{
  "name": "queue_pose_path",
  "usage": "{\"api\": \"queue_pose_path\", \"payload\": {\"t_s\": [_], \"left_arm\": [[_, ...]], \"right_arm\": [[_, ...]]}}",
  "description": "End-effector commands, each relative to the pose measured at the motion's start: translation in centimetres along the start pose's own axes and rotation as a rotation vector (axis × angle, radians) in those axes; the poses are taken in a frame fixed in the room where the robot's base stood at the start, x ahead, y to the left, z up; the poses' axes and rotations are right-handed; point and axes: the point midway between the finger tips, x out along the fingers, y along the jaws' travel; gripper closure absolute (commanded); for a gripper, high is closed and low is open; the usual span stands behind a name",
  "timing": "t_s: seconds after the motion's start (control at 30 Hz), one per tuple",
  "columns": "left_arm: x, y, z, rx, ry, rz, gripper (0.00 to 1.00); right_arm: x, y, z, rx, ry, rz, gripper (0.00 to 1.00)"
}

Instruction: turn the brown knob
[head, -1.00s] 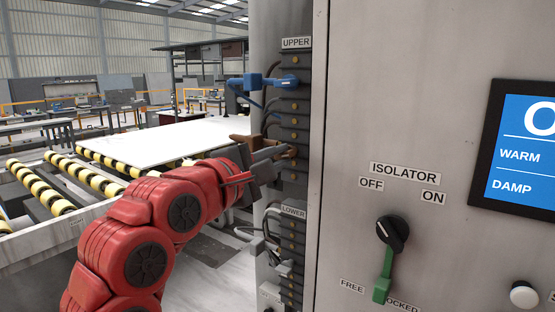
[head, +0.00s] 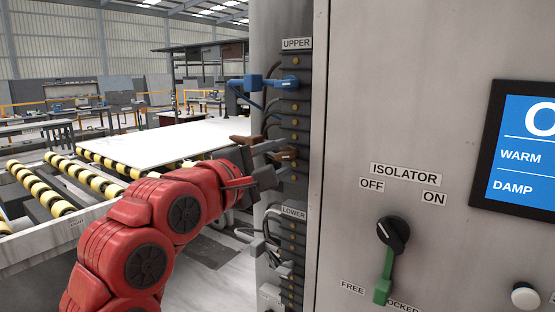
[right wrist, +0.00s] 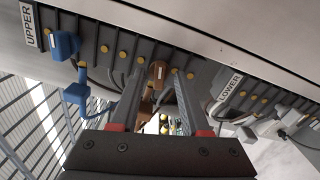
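The brown knob (head: 287,155) sits on the dark terminal strip below the UPPER label. In the right wrist view the brown knob (right wrist: 157,70) shows between the two fingers, with more brown below it. My right gripper (head: 279,159) is at the strip, its fingers on either side of the knob. The right wrist view shows the gripper (right wrist: 159,74) open, with a gap between the fingers; whether a fingertip touches the knob I cannot tell. A brown part (head: 241,140) also shows left of the fingers. My left gripper is not in view.
A blue plug (head: 256,81) with cables stands above on the strip. Black and grey cables hang near the LOWER label (head: 293,213). At right is the cabinet face with a black isolator switch (head: 393,232), a green handle (head: 382,287) and a blue screen (head: 530,150).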

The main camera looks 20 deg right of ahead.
Motion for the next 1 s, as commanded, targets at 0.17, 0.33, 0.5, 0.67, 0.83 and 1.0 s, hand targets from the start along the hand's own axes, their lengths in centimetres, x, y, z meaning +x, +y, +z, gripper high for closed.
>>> {"api": "queue_pose_path", "payload": {"t_s": [0.17, 0.33, 0.5, 0.67, 0.83, 1.0], "left_arm": [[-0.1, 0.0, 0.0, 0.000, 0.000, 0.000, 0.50], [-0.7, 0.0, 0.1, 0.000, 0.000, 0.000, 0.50], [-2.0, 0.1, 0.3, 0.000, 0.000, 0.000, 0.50], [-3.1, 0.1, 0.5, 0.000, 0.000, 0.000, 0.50], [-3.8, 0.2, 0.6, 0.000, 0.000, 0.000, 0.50], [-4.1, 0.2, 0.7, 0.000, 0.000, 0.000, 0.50]], "right_arm": [[-0.1, 0.0, 0.0, 0.000, 0.000, 0.001, 0.54], [-1.8, -0.1, -0.2, -0.001, 0.003, 0.002, 0.54], [-5.9, -0.2, -0.1, 0.001, 0.004, 0.006, 0.54], [-10.3, -0.2, -0.2, -0.002, 0.003, 0.007, 0.54], [-14.2, 0.0, 0.0, 0.000, 0.001, 0.006, 0.54], [-16.6, 0.0, -0.1, -0.002, 0.000, 0.003, 0.54]]}}
